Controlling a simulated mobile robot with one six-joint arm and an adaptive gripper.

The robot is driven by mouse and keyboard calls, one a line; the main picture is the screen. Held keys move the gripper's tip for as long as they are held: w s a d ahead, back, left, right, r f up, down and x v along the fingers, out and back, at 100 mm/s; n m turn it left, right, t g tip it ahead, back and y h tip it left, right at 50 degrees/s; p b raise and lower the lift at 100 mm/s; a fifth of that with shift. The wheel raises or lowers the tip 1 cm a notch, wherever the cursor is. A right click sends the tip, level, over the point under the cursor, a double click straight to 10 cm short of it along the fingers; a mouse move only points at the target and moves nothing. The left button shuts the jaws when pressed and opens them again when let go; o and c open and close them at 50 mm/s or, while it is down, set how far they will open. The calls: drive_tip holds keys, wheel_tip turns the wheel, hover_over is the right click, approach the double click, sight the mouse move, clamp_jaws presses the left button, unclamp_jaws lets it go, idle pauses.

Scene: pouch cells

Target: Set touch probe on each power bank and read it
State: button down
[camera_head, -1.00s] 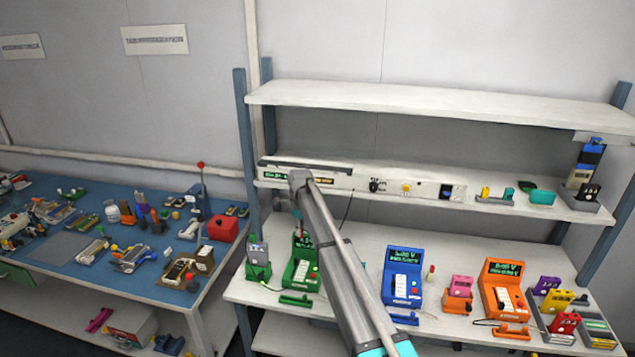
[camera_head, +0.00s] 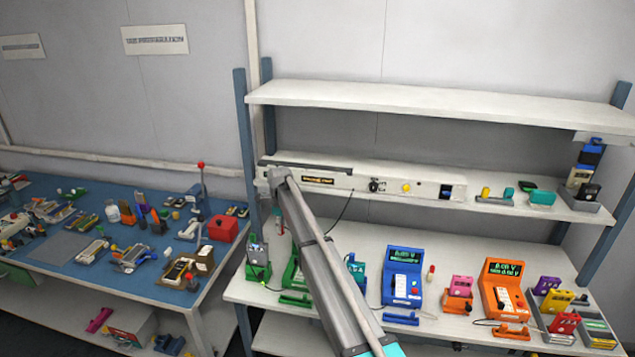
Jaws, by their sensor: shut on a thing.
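My gripper (camera_head: 277,208) is at the far end of my arm, small and partly hidden, above the left part of the bench. It is shut on what looks like a slim red touch probe (camera_head: 279,227), tip down. Just left and below stands a grey power bank (camera_head: 256,252) in a green cradle (camera_head: 258,272). The green meter (camera_head: 291,273) is mostly hidden behind my arm. A blue meter (camera_head: 403,277) has a teal power bank (camera_head: 356,268) at its left and a red-tipped probe (camera_head: 431,273) at its right. An orange meter (camera_head: 502,290) has a pink power bank (camera_head: 461,284) beside it.
Purple (camera_head: 547,284), yellow (camera_head: 557,300) and red (camera_head: 565,323) power banks stand at the right end of the bench. A shelf (camera_head: 390,208) with a long white panel runs behind my gripper. A cluttered blue-topped table (camera_head: 70,245) is at left.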

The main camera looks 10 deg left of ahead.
approach(263, 247)
drive_tip(key=shift+w+a+f, duration=0.15)
drive_tip(key=shift+a+f, duration=0.1)
idle(0.7)
drive_tip(key=shift+f, duration=0.1)
drive_tip(key=shift+f+b, duration=2.45)
drive_tip(key=shift+b, duration=0.1)
drive_tip(key=shift+f+b, duration=0.45)
drive_tip(key=shift+b, duration=0.05)
drive_tip(key=shift+r, duration=0.15)
idle(0.6)
drive_tip(key=shift+w+r+p, duration=0.2)
drive_tip(key=shift+r+p, duration=1.25)
drive_tip(key=shift+p, duration=0.1)
drive_tip(key=shift+w+r+p, duration=0.15)
drive_tip(key=shift+r+p, duration=1.3)
drive_tip(key=shift+p, duration=0.05)
